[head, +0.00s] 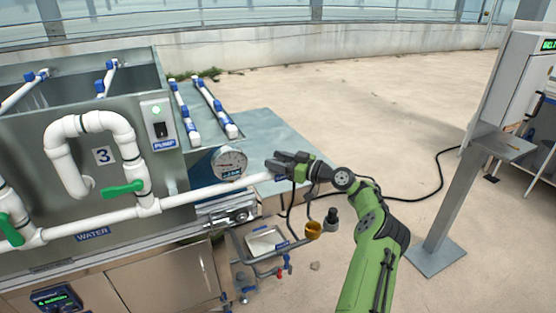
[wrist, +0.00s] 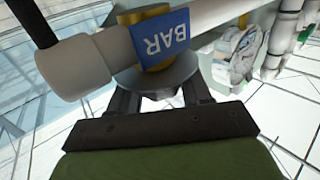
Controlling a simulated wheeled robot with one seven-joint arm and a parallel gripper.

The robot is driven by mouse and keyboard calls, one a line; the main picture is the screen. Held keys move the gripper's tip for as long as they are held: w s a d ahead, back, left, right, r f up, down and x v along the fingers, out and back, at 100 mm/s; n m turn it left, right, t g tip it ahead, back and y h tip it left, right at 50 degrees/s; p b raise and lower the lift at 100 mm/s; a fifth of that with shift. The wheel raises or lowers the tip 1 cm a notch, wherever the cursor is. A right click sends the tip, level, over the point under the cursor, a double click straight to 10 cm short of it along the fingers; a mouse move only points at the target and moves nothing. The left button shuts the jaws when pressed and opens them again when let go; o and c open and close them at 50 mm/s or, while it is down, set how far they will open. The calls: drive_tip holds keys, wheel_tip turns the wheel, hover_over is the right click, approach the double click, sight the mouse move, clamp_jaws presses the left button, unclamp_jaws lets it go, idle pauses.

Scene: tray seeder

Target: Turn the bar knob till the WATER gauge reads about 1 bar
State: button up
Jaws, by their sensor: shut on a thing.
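The round white gauge (head: 229,163) stands above the white pipe at the right end of the machine in the head view. Its dark needle and scale are too small to read surely. In the wrist view a blue plate marked BAR (wrist: 160,40) sits on the pipe fitting, upside down. Below it is the grey round bar knob (wrist: 155,78), between the fingers. My gripper (wrist: 160,90) is shut on the knob. In the head view my gripper (head: 288,161) is at the pipe's right end, right of the gauge, and hides the knob.
The white pipe (head: 95,222) runs along the machine's front, with a WATER label (head: 93,235) and green-handled valves (head: 123,188). A PUMP switch (head: 160,128) is above. A small tray (head: 266,241) is below my arm. A grey post (head: 455,205) stands right; the floor between is mostly open.

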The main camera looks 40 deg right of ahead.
drive_tip(key=o, duration=1)
drive_tip(key=shift+c, duration=0.2)
drive_tip(key=shift+s, duration=0.1)
drive_tip(key=p+v, duration=0.2)
drive_tip(key=v, duration=1.3)
drive_tip(key=shift+s, duration=0.25)
drive_tip(key=shift+d, duration=0.2)
